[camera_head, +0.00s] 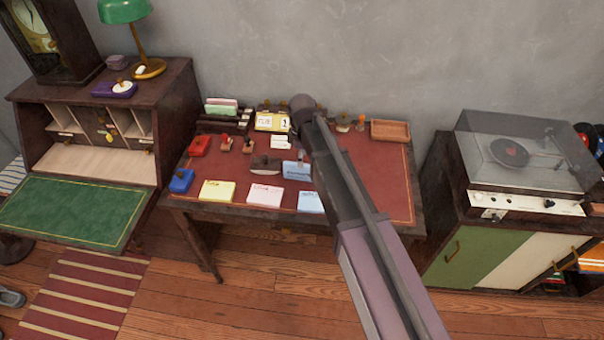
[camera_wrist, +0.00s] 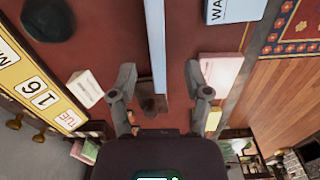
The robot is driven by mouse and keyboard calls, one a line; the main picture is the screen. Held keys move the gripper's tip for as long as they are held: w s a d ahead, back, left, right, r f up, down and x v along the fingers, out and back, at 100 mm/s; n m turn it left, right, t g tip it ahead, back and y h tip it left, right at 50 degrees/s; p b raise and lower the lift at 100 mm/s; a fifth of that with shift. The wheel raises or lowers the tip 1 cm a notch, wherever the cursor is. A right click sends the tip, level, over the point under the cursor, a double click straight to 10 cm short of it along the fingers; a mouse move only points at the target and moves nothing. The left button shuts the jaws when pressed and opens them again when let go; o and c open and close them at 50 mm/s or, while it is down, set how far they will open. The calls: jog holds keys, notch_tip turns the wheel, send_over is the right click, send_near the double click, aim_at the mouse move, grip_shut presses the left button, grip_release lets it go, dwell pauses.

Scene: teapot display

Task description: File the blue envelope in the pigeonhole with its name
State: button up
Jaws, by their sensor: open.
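The blue envelope (camera_head: 297,170) is on the red-topped desk in the head view, with dark writing too small to read. In the wrist view a narrow pale blue strip (camera_wrist: 157,45), apparently the envelope seen edge-on, lies between the finger lines. My gripper (camera_wrist: 160,74) is open, one finger on each side of the strip, with gaps showing. In the head view my arm hides most of my gripper. The pigeonholes (camera_head: 62,118) are in the dark wooden bureau at the left; their small labels cannot be read.
The desk (camera_head: 375,165) also holds yellow (camera_head: 217,191), pink (camera_head: 264,193) and light blue (camera_head: 311,202) note pads, a yellow calendar (camera_head: 271,122), stamps and a wooden tray (camera_head: 390,131). The bureau's green flap (camera_head: 70,212) is down and clear. A record player (camera_head: 520,155) stands right.

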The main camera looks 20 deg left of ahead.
aim_at(302, 172)
jog(key=shift+w+a+f+b, duration=0.1)
jog(key=shift+w+f+b, duration=0.05)
jog(key=shift+f+b, duration=1.95)
jog(key=shift+f, duration=0.1)
grip_shut()
